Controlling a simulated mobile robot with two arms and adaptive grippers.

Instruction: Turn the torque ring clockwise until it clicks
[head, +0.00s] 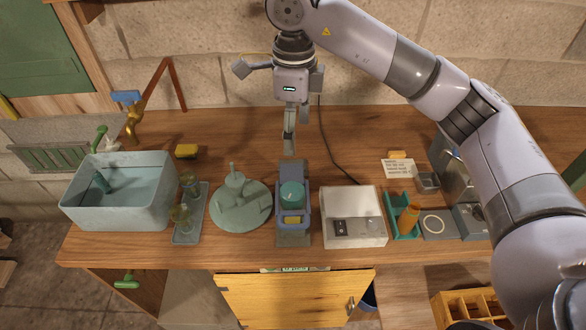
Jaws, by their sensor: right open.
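My right gripper (289,145) hangs above the back middle of the bench, pointing down, open, with nothing seen between its fingers. It is just behind a blue-violet stand (283,208) and apart from it as far as I can tell. A round teal cap-like part (291,193) sits in the stand, with a small yellow piece (292,220) in front of it. This round part may be the torque ring, but no marking confirms it. A flat grey plate with a pale ring (433,224) lies farther right. My left gripper is not in view.
Left of the stand are a round green fixture (241,212), a grey tray with glassware (188,235) and a pale blue basin (118,215). A white box (351,203) stands close on the right. A dark cable runs behind it.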

